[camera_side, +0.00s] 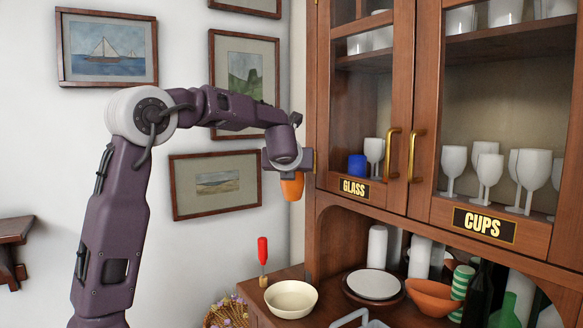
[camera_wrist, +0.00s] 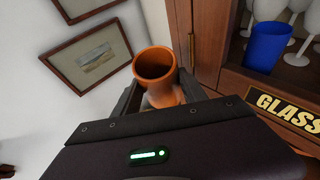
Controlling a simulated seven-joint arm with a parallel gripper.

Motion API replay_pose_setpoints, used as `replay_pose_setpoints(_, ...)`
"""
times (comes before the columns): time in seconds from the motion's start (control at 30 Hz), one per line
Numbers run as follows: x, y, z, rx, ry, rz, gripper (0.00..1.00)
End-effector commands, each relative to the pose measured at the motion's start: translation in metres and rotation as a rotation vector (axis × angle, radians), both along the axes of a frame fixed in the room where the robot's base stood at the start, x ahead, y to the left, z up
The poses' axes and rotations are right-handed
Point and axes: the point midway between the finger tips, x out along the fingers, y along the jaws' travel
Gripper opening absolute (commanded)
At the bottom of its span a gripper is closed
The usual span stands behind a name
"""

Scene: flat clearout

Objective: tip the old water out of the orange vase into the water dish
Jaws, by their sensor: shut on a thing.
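The orange vase (camera_side: 292,187) is held in my gripper (camera_side: 287,162), high above the counter and left of the cabinet. In the wrist view the vase (camera_wrist: 166,92) sits between the fingers with its round mouth showing; I cannot tell how much water is inside. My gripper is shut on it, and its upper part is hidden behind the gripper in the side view. A shallow cream dish (camera_side: 291,311), likely the water dish, stands on the counter's left end, well below the vase and apart from it. No stream of water shows.
A red-handled tool (camera_side: 262,252) stands upright just behind the cream dish. A white plate (camera_side: 374,284) and an orange bowl (camera_side: 433,299) lie to the right. The cabinet door marked GLASS (camera_side: 354,189) is close beside the vase. Framed pictures hang on the wall behind my arm.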

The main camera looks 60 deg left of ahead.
Motion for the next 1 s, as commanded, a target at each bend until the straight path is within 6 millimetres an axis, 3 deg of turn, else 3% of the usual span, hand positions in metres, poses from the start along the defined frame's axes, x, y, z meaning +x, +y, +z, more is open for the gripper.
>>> replay_pose_setpoints(1.0,0.0030,0.0039,-0.0089,0.182,-0.130,-0.002,0.00)
